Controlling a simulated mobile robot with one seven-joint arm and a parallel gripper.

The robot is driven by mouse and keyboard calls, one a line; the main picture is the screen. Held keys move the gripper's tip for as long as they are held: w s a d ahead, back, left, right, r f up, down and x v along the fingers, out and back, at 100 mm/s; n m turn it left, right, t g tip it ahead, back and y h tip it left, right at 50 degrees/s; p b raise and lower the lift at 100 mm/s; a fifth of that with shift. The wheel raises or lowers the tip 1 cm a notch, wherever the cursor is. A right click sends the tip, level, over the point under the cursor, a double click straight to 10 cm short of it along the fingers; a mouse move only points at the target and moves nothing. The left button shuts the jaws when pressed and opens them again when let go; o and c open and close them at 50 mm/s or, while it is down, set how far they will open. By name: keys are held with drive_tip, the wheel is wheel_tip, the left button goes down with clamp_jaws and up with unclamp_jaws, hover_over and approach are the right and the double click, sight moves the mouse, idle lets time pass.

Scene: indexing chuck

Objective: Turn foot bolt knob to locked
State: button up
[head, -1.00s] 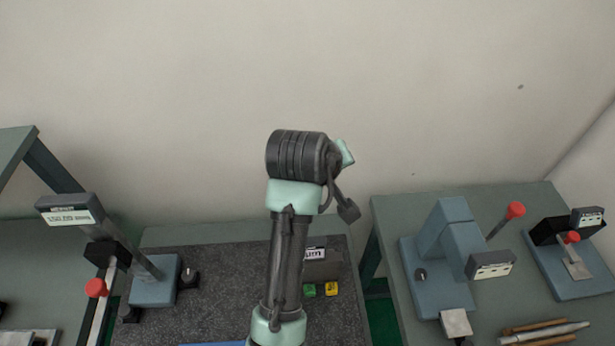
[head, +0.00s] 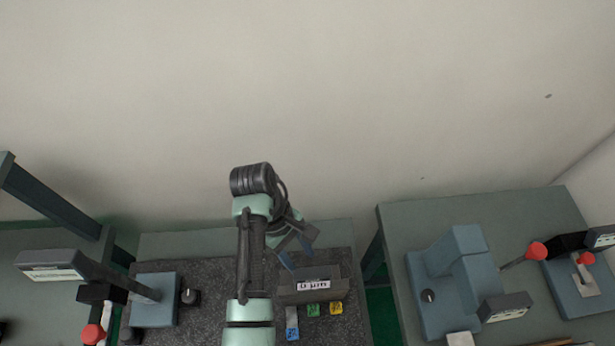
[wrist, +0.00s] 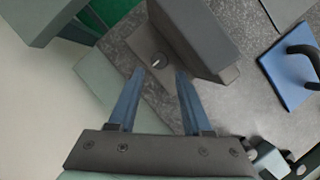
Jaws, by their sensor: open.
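A small dark round knob (wrist: 159,60) with a white pointer mark sits on the grey foot of a grey housing (wrist: 195,35) in the wrist view. My gripper (wrist: 159,74) is open, its two blue fingers apart and empty. The knob appears between and just beyond the fingertips; I cannot tell the remaining gap. In the head view my gripper (head: 300,262) is at the back of a grey labelled block (head: 309,290), probably that housing. The knob is hidden there. No locked or unlocked marking is readable.
Blue (head: 292,322), green (head: 313,310) and yellow (head: 336,308) tags lie in front of the block. Another black knob (head: 190,296) is on a blue-grey base at left. A blue plate (wrist: 288,92) with a black handle is at right in the wrist view. The wall is behind.

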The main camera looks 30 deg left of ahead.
drive_tip(key=x, duration=0.5)
drive_tip(key=shift+d+f, duration=0.1)
drive_tip(key=shift+f, duration=0.3)
drive_tip(key=shift+c, duration=0.2)
clamp_jaws()
